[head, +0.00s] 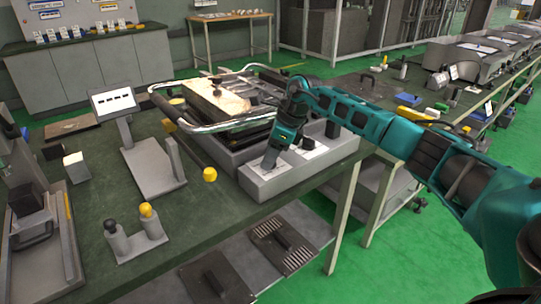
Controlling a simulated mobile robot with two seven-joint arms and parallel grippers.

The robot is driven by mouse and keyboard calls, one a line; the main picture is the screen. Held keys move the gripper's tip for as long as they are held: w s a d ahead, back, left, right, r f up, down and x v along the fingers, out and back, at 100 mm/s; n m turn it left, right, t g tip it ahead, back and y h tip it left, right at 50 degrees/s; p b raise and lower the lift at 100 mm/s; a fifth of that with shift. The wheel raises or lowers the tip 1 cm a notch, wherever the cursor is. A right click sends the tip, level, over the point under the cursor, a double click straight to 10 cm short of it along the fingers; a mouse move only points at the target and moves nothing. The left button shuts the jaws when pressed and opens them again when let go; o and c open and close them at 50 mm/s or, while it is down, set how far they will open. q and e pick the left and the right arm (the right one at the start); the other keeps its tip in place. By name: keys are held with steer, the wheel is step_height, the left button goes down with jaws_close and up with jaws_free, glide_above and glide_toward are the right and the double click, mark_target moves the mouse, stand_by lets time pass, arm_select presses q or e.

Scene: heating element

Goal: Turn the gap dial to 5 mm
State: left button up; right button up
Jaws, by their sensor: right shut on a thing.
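My right gripper (270,158) reaches down from the teal right arm to the front panel of a grey machine (262,187) on the dark green bench. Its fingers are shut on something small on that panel. The held part, which may be the gap dial, is hidden by the fingers. No dial scale or reading can be made out. A white label (308,154) lies on the panel to the right of the gripper. A chrome tube frame (200,128) runs along the machine's left side. My left gripper is not in view.
A stand with a small display (115,102) is left of the machine. A yellow knob (209,174) sticks out near the machine's left side. More grey fixtures are at far left. The bench edge is close in front of the machine.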

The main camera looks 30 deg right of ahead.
stand_by(0.6)
steer(key=o, duration=1.1)
steer(key=shift+c, duration=0.2)
steer(key=v, duration=1.3)
steer(key=shift+p, duration=0.45)
steer(key=shift+f, duration=0.1)
